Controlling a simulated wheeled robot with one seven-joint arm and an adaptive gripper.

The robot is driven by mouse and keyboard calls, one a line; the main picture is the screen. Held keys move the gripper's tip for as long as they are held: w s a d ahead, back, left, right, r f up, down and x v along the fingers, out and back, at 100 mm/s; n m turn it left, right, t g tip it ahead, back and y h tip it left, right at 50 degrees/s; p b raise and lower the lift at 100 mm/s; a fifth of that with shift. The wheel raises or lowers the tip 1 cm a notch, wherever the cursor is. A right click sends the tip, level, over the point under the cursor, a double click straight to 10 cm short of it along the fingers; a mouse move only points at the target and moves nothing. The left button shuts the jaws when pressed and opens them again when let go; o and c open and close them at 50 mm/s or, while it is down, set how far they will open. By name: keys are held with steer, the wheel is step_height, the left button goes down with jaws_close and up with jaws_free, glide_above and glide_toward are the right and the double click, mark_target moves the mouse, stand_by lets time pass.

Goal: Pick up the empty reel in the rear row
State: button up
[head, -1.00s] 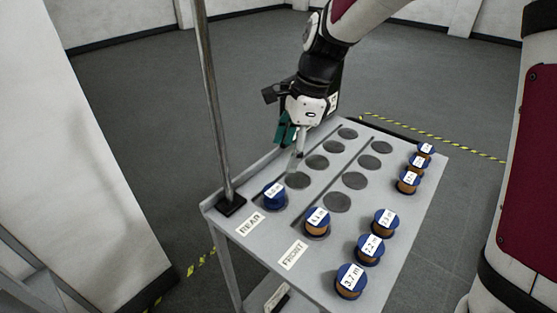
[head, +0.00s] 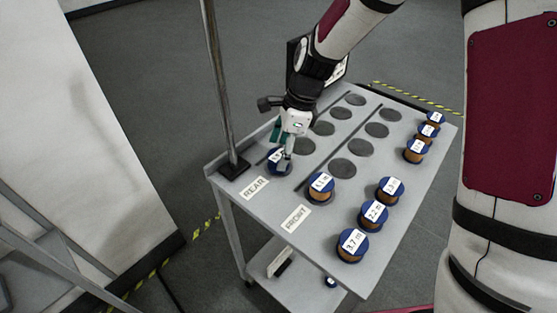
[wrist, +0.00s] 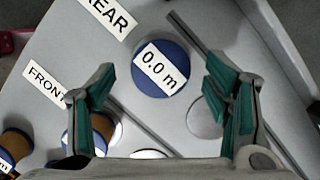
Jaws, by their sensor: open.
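The empty reel is blue with a white "0.0 m" label and stands in the rear row; the wrist view shows it (wrist: 160,68) centred ahead of and between the open fingers. In the head view the same reel (head: 275,164) is partly hidden behind my gripper (head: 285,150). My gripper is open and empty, above the reel; in the wrist view its green-padded fingers (wrist: 168,100) stand wide apart, one on each side. I cannot tell the exact height left between fingertips and reel.
A front-row reel with copper foil (head: 320,188) stands close by. Several more copper reels (head: 374,214) stand along the trolley's (head: 262,213) right side. A metal post (head: 222,90) rises at its left corner. Empty round recesses (head: 354,147) fill the middle.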

steer(key=shift+x, duration=1.4)
steer(key=shift+d, duration=0.1)
steer(key=c, duration=1.2)
steer(key=shift+c, duration=0.2)
steer(key=shift+r, duration=0.15)
